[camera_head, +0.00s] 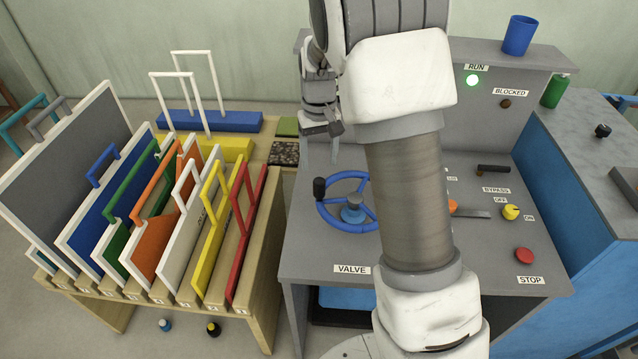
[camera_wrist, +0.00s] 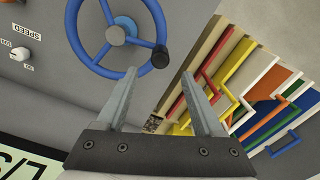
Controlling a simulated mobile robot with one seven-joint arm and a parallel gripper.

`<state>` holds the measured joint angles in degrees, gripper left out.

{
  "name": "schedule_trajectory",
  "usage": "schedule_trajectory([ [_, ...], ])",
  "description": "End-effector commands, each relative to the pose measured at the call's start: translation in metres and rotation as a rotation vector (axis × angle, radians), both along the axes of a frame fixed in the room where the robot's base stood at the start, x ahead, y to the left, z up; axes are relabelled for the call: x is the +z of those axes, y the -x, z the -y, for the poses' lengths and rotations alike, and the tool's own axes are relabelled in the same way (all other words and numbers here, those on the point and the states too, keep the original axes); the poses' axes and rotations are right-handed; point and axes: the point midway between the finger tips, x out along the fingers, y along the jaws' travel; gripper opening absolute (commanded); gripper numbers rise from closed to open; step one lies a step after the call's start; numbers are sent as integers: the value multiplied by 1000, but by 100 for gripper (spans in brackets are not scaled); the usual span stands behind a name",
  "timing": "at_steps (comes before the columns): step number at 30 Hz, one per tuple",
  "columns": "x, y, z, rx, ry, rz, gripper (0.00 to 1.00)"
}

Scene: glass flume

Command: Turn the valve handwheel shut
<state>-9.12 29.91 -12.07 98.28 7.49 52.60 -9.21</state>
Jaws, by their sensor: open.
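The valve handwheel (camera_head: 331,207) is a blue spoked ring with a blue hub and a black knob (camera_head: 319,189) on its left rim. It stands on the grey console above the VALVE label (camera_head: 351,270). My arm hides part of its right side. In the wrist view the handwheel (camera_wrist: 84,53) is at the top, with the black knob (camera_wrist: 160,57) at its lower right.
A rack (camera_head: 150,310) of coloured framed panels stands left of the console. A blue cup (camera_head: 519,36) stands on the upper ledge.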

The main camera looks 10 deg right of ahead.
Motion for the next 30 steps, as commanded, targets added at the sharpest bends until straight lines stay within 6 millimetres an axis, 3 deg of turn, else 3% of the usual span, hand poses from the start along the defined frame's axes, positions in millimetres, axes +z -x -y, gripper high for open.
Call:
schedule_trajectory([
  [6,-48,1,0,-1,1,-5,69],
  [12,-79,1,0,0,0,-3,69],
  [18,-92,0,0,-1,0,-1,69],
  [26,-93,0,0,-1,0,1,69],
  [30,-92,0,0,0,0,1,46],
])
